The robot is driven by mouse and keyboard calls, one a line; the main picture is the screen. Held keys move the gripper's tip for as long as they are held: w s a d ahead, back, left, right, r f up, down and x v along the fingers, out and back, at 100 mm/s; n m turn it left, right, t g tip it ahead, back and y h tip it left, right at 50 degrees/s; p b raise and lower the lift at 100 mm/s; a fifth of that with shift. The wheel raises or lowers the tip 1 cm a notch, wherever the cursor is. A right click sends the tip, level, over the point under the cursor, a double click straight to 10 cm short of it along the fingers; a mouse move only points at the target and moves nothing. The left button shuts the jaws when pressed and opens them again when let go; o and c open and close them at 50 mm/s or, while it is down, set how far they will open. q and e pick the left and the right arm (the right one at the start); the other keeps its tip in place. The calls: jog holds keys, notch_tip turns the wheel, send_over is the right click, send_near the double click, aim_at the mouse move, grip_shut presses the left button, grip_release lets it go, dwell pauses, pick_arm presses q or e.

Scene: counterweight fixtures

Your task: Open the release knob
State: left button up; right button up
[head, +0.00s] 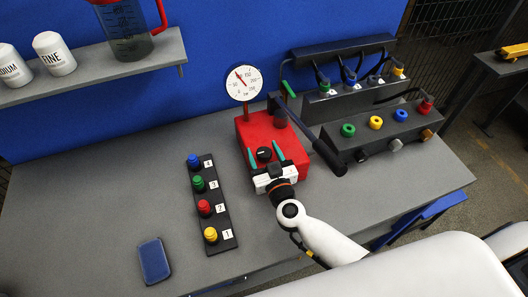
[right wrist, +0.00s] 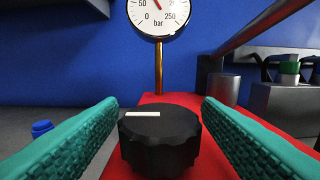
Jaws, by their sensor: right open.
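The release knob (head: 264,154) is a black fluted knob on top of the red pump block (head: 245,128). In the right wrist view the knob (right wrist: 159,138) stands in the middle, with a white mark on its top pointing left. My right gripper (head: 265,160) is over the red block with its green fingers on either side of the knob. In the right wrist view the fingers (right wrist: 160,115) are apart, with a visible gap on each side of the knob. My left gripper is not in view.
A pressure gauge (head: 244,83) stands behind the block. A black lever (head: 312,140) slants to its right. A strip of coloured buttons (head: 212,205) lies left, and a socket box (head: 378,135) stands right. The front left bench holds a blue pad (head: 154,261).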

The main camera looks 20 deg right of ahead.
jog(key=shift+c, duration=0.3)
jog(key=c, duration=0.9)
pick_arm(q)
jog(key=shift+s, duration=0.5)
pick_arm(e)
jog(key=shift+c, duration=0.2)
